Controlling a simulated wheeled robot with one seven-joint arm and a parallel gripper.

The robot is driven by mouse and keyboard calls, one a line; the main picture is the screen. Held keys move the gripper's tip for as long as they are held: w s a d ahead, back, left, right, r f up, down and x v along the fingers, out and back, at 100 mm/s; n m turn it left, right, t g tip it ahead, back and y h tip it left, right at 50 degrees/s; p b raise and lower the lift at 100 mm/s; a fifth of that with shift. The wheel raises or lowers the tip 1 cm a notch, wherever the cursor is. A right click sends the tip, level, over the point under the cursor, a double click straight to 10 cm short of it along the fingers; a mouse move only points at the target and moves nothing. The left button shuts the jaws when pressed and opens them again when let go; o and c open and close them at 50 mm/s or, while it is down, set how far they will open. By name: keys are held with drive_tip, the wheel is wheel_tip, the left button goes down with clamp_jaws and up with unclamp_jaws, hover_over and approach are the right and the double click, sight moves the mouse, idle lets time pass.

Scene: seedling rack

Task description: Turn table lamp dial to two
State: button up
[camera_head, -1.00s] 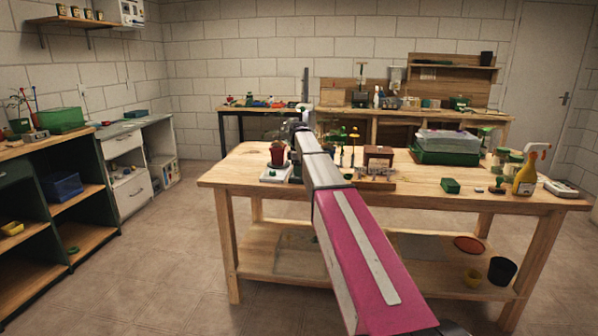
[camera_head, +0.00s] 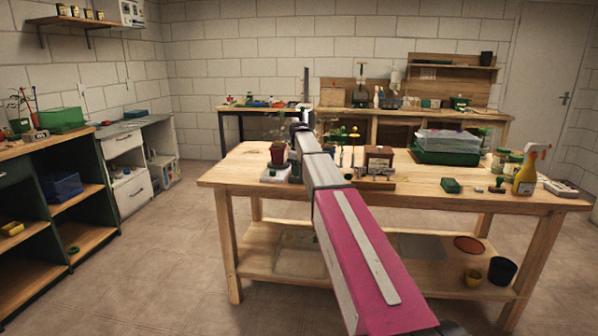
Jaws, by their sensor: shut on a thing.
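My arm (camera_head: 362,250) reaches from the lower right up to the near wooden table and covers a strip of it. Its far end (camera_head: 300,128) is above the back part of this table, near a dark red potted plant (camera_head: 277,155). My gripper's fingers are hidden behind the arm, so I cannot see what they touch. I cannot make out the table lamp or its dial for certain. A slim dark upright post (camera_head: 306,82) rises just beyond the arm's end; I cannot tell what it belongs to.
The near table (camera_head: 420,183) also bears a brown box (camera_head: 378,158), a green crate with a clear lid (camera_head: 445,147), a green block (camera_head: 451,185) and a spray bottle (camera_head: 527,172). A bench (camera_head: 412,117) stands at the back wall. Floor at left (camera_head: 170,240) is clear.

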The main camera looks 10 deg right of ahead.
drive_tip(key=m, duration=0.5)
drive_tip(key=shift+m, duration=0.4)
idle(0.4)
drive_tip(key=o, duration=0.9)
drive_tip(key=shift+r, duration=0.1)
wheel_tip(320, 180, up, 11)
drive_tip(key=shift+f, duration=0.2)
